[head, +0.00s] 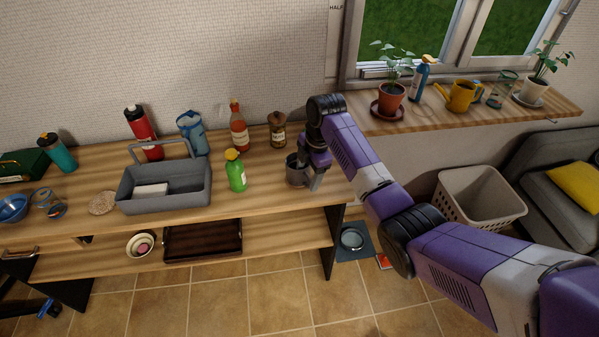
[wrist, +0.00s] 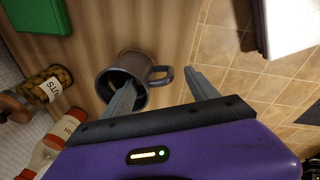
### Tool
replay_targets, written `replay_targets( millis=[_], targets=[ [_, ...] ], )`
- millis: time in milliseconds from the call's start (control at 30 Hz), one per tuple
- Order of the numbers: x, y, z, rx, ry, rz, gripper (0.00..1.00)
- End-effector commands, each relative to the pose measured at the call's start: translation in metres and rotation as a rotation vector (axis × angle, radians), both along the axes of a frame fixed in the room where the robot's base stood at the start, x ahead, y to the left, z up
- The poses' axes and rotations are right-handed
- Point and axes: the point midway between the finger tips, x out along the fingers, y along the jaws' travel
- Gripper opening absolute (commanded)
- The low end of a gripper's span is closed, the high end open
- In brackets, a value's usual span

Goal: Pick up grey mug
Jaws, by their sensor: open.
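The grey mug (head: 294,172) stands upright near the right end of the wooden counter in the head view, partly hidden by my gripper (head: 312,178). In the wrist view, the mug (wrist: 136,60) shows its open top, with its handle pointing right. My gripper (wrist: 161,77) is open and has nothing clamped between its fingers. The left finger overlaps the mug's opening, and the right finger is just past the handle. The handle lies between the two fingertips in the picture. I cannot tell whether a finger touches the mug or how deep it reaches.
A green bottle (head: 236,172), a sauce bottle (head: 239,127) and a brown-capped jar (head: 277,130) stand left of and behind the mug. A grey caddy (head: 165,200) is farther left. The counter's right end (head: 340,192) is close to the mug. A laundry basket (head: 481,195) stands right.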

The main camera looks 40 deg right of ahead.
Motion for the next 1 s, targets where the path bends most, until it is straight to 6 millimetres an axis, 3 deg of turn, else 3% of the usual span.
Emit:
replay_targets(
  millis=[133, 367, 700, 1000],
  targets=[
    [0.0015, 0.0013, -0.0125, 0.000, 0.001, 0.000, 0.68],
    [0.0020, 0.0012, -0.0138, -0.001, 0.000, 0.000, 0.68],
    [0.0022, 0.0010, -0.0133, 0.000, -0.001, -0.001, 0.03],
    [0.0029, 0.0005, -0.0120, -0.002, -0.004, -0.002, 0.00]
  ],
)
